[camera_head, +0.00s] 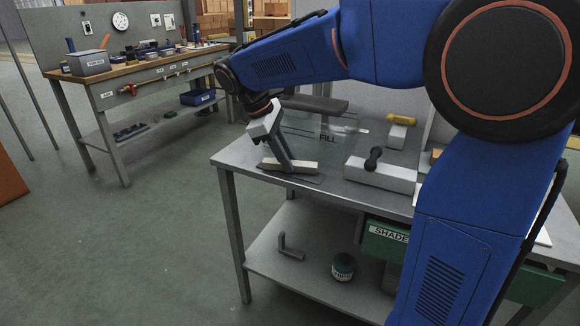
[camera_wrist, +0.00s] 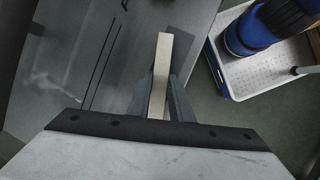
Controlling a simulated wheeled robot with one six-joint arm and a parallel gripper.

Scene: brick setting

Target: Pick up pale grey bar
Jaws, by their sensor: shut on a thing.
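The pale grey bar (camera_head: 305,167) lies lengthwise across the picture low over a dark flat patch (camera_head: 318,180) near the left front edge of the metal table (camera_head: 225,160). I cannot tell whether it touches the surface. My gripper (camera_head: 285,164) reaches down over the bar, tilted, and its fingers are shut on it. In the wrist view the bar (camera_wrist: 162,55) runs between the two dark fingers (camera_wrist: 161,98), one on each side, and sticks out beyond them. Its near end is hidden by the gripper body.
A clear panel marked FILL (camera_head: 325,128) stands just behind the gripper. A pale block with a dark knob (camera_head: 385,177) is to the right, with a yellow-topped piece (camera_head: 402,120) behind.

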